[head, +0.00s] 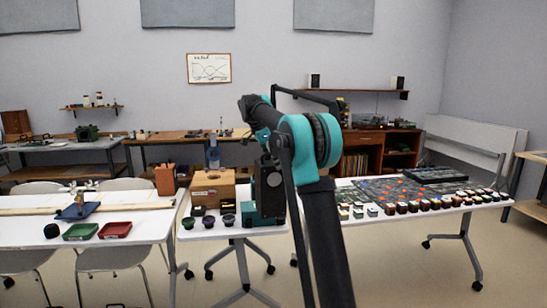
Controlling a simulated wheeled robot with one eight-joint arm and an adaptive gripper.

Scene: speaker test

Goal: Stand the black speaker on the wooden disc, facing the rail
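The black speaker (269,184) shows upright at the right side of the middle table, with a round cone on the face towards me. My teal and black arm stands in front of the scene and partly covers that area. My gripper (267,156) seems to be just above the speaker. Its fingers are too small and dark to tell whether they touch or hold it. A long pale rail (30,211) lies across the left table. I cannot make out the wooden disc.
A cardboard box (213,188), small dark cups (228,220) and a teal object (251,213) crowd the middle table. Green (81,231) and red (115,229) trays and a blue stand (76,211) are on the left table. Several small blocks line the right table (440,209).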

